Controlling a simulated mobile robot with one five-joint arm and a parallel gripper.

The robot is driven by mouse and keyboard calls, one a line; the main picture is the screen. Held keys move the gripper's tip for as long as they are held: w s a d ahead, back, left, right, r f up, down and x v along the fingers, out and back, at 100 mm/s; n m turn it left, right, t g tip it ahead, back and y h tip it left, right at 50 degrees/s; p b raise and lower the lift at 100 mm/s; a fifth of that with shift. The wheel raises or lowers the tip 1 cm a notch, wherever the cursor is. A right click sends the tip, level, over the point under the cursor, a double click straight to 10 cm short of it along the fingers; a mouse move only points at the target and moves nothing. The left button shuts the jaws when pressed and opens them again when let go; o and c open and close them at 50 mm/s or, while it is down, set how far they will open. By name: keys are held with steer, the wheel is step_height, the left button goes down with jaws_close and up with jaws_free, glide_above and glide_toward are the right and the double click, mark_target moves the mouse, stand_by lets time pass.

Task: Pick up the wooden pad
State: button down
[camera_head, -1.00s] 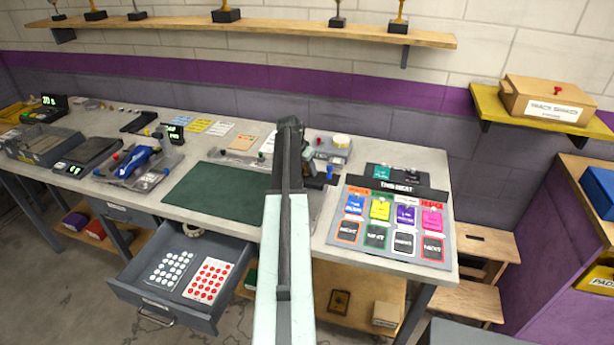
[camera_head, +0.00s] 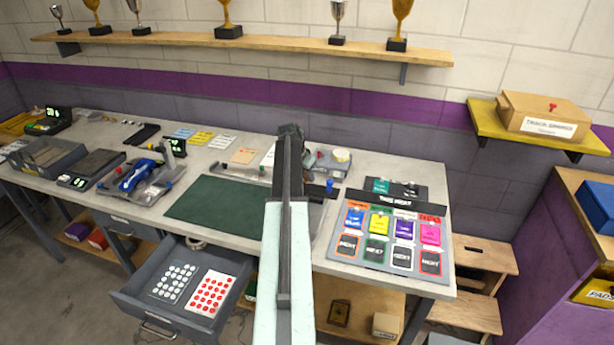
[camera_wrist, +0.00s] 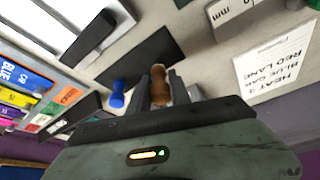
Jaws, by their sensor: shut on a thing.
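In the wrist view my gripper (camera_wrist: 160,88) has its two dark fingers on either side of a small brown wooden piece (camera_wrist: 158,84) with a rounded top. I take this to be the wooden pad, and the fingers are shut on it. A dark flat mat or plate (camera_wrist: 150,55) lies beyond the fingers; I cannot tell whether the wooden piece touches it. A blue peg-like piece (camera_wrist: 118,96) stands just left of the fingers, and also shows on the bench in the head view (camera_head: 329,186). In the head view my arm hides the gripper and the wooden piece.
The bench (camera_head: 190,215) holds a green mat (camera_head: 215,200), a board of coloured cards (camera_head: 390,235), and a blue tool (camera_head: 137,175) on the left. A printed card (camera_wrist: 275,60) lies right of my gripper. An open drawer (camera_head: 150,325) juts out in front. A trophy shelf (camera_head: 270,43) is above.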

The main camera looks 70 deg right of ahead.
steer(key=s+a, duration=0.3)
steer(key=a, duration=0.1)
steer(key=s+a+r, duration=0.1)
steer(key=s+a, duration=0.1)
steer(key=a, duration=0.3)
steer(key=s+a+r, duration=0.1)
steer(key=s+a, duration=0.2)
steer(key=a, duration=0.1)
steer(key=shift+s+a+p, duration=0.25)
steer(key=shift+s+p, duration=0.1)
steer(key=shift+p, duration=0.05)
